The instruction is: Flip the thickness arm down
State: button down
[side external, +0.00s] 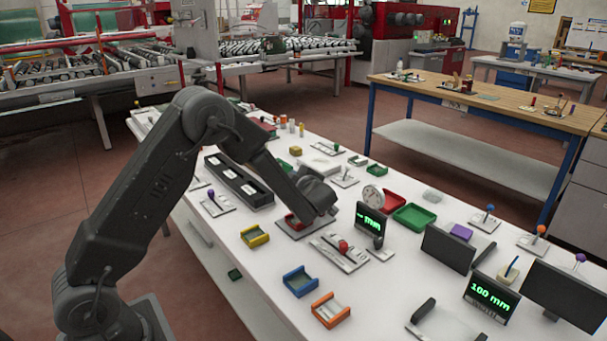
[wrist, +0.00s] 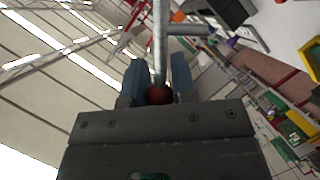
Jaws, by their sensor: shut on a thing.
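In the wrist view, a grey metal rod (wrist: 160,40) with a dark red ball knob (wrist: 157,95) stands between the two blue-grey fingers of my gripper (wrist: 159,75). My gripper is shut on this knobbed arm, with the knob deep between the fingers. In the side view my gripper (side external: 322,208) is low over the white bench, left of a small display with green digits (side external: 370,222). A dark base with a red part (side external: 293,222) lies just under it. My wrist hides most of the held arm there, so its angle is hard to tell.
A red-knobbed lever on a plate (side external: 343,247) stands close in front of my gripper. A yellow holder (side external: 254,236) and a long black block (side external: 238,180) are to the left. Dark screens stand at the right.

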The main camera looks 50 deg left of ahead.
jog(key=s+f+n+t, duration=0.1)
jog(key=s+f+n, duration=0.1)
jog(key=f, duration=0.1)
jog(key=shift+s+n+y, duration=0.3)
jog(key=shift+s+y, duration=0.05)
jog(key=shift+y, duration=0.05)
jog(key=shift+s+f+n+t+y, duration=0.15)
jog(key=shift+s+f+n+t, duration=0.15)
jog(key=shift+f+n, duration=0.3)
jog(key=shift+s+f+n+t+y, duration=0.15)
jog(key=shift+s+f+n+t, duration=0.15)
jog(key=shift+f+n, duration=0.25)
jog(key=shift+s+f, duration=0.15)
jog(key=shift+f, duration=0.5)
jog(key=c, duration=0.9)
grip_release()
jog(key=shift+c, duration=0.2)
